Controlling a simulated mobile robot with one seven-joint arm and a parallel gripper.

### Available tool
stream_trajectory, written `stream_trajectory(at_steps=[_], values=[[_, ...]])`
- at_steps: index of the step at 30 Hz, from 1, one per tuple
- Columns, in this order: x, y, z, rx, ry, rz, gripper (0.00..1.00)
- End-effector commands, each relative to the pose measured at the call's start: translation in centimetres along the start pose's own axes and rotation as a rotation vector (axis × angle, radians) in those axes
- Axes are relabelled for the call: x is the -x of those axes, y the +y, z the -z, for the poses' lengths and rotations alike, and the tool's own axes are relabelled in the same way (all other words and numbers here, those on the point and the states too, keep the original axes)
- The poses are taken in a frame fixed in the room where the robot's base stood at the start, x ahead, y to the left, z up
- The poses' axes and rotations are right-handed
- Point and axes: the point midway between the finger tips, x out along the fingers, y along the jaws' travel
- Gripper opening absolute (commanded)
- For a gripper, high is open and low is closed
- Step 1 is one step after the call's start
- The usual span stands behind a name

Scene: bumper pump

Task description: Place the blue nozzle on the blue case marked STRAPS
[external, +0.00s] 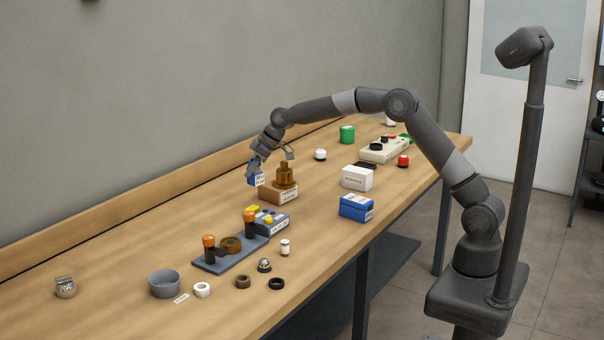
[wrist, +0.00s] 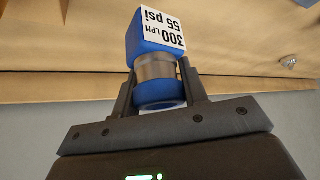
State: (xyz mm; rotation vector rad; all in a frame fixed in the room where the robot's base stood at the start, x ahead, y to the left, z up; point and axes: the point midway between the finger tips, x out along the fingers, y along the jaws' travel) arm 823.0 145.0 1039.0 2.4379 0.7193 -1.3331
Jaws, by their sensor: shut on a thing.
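My gripper (external: 259,166) is shut on the blue nozzle (external: 256,179), which hangs above the table near the wall side, left of the brown box. In the wrist view my gripper (wrist: 157,72) has its fingers on either side of the nozzle's metal band; the blue nozzle (wrist: 133,42) has a white label reading 300 LPM 55 psi. A blue case (external: 355,207) with a white label sits near the table's front edge, right of and nearer than the gripper. Its lettering is too small to read. Its top looks clear.
A brown fitting (external: 285,177) stands on a brown box (external: 278,193) beside the gripper. A white box (external: 357,178) is behind the blue case. A grey stand with orange-topped posts (external: 209,241), a grey bowl (external: 164,284) and several small rings are at the near left.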

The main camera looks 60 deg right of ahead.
Motion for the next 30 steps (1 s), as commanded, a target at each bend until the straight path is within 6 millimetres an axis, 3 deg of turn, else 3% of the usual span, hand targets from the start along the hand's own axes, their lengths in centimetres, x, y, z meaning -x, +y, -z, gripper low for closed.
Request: stream_trajectory(at_steps=[5,14,22,30], values=[[4.4,1.8,-2.5,-0.044,0.003,-0.035,0.10],[12.9,4.6,-9.2,-0.156,0.003,-0.109,0.10],[20.1,5.9,-16.7,-0.269,0.004,-0.183,0.10],[26.1,5.6,-25.2,-0.386,0.004,-0.258,0.10]])
